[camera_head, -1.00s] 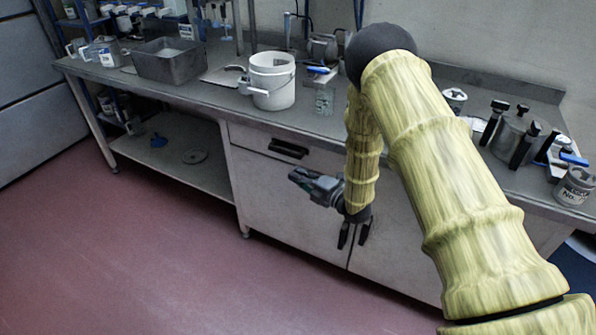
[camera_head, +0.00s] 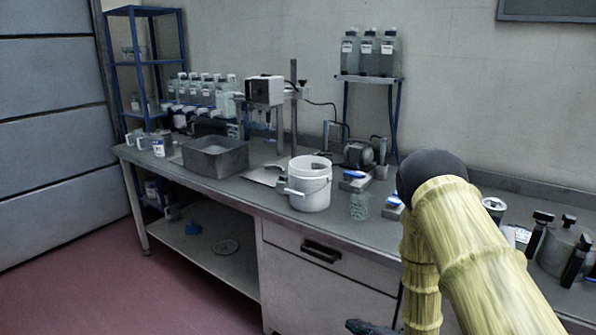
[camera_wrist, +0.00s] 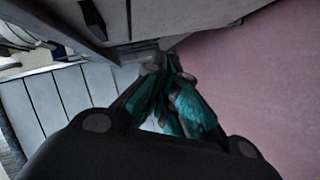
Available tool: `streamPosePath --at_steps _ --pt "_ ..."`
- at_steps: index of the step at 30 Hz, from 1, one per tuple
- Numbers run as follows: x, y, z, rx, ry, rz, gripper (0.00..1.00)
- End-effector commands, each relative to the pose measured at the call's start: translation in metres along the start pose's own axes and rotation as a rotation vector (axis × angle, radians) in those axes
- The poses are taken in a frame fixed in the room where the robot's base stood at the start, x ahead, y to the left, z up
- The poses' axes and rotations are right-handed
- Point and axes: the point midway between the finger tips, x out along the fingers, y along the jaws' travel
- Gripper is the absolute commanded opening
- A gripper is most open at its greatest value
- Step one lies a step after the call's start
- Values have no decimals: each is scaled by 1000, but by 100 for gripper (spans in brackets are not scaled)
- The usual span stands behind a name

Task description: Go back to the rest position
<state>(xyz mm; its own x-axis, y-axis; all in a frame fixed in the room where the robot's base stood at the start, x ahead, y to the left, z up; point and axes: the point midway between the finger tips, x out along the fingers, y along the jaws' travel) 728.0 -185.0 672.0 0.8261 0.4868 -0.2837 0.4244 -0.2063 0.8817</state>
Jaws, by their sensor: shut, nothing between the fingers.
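My gripper (camera_wrist: 170,75) shows in the wrist view with its fingers together and nothing between them. In the head view only a dark bit of it (camera_head: 370,327) shows at the bottom edge, in front of the cabinet; the rest is cut off. My arm, in a yellow ribbed cover, fills the lower right of the head view and bends down in front of the bench. In the wrist view the gripper hangs near the cabinet front, with red floor beyond it.
A long bench (camera_head: 235,190) runs along the wall. On it stand a grey tub (camera_head: 215,158), a white bucket (camera_head: 310,186), a glass beaker (camera_head: 360,206) and a clamped pot (camera_head: 566,250). A drawer handle (camera_head: 321,252) juts from the cabinet. Open floor (camera_head: 85,285) lies at left.

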Motion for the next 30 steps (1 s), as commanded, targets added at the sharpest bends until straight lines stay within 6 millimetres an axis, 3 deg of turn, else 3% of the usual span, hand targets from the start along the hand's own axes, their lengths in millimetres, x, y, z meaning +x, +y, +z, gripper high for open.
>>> streamPosePath --at_steps 6,11,15,22,27,30 --pt "-74 -102 6 502 -332 -232 0" --pt "-141 -165 -4 827 -597 -342 0" --pt "-206 -209 -23 1078 -844 -404 0" --pt "-300 -252 -63 1371 -1208 -436 0" --pt "-334 -262 -78 1461 -1347 -430 0" --pt "-338 -264 -80 1473 -1367 -427 0"
